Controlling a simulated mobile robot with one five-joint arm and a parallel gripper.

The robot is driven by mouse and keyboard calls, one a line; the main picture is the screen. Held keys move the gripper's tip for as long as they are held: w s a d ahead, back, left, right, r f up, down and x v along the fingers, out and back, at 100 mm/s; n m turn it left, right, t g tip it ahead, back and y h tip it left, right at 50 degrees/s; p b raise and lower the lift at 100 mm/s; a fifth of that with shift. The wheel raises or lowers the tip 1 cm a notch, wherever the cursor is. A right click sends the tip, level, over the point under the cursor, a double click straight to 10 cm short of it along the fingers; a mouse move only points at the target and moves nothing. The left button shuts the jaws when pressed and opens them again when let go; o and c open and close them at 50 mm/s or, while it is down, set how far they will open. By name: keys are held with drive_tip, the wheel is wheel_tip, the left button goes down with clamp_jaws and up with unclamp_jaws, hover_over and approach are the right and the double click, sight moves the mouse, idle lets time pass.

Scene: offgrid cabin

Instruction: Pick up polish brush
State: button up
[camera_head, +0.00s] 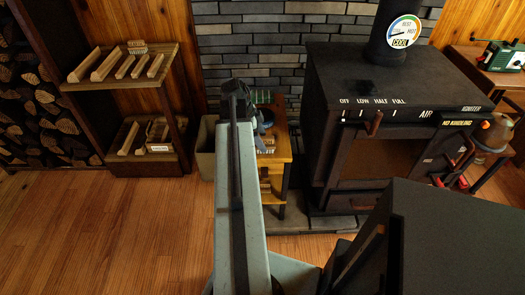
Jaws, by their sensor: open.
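My gripper (241,101) is at the far end of my raised arm, over the near-left part of a small wooden stand (273,166). It is seen from behind, and its fingertips are mostly hidden by my own arm. A small brush-like thing with pale bristles (267,145) lies on the stand's top, just right of my arm and partly hidden by it. I cannot tell for sure whether it is the polish brush.
A black stove (385,95) with a gauge stands close right of the stand. A grey bin (206,150) is left of it. A wooden shelf unit (120,70) with slotted racks and a firewood stack (40,110) are farther left. The wood floor at front left is clear.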

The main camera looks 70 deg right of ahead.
sight(264, 138)
drive_tip(key=shift+x, duration=0.95)
drive_tip(key=shift+r, duration=0.2)
drive_tip(key=shift+w, duration=0.1)
clamp_jaws()
wheel_tip(264, 138, up, 10)
drive_tip(key=p, duration=1)
drive_tip(key=shift+r, duration=0.15)
drive_tip(key=c, duration=0.8)
unclamp_jaws()
drive_tip(key=c, duration=0.5)
drive_tip(key=shift+f, duration=0.2)
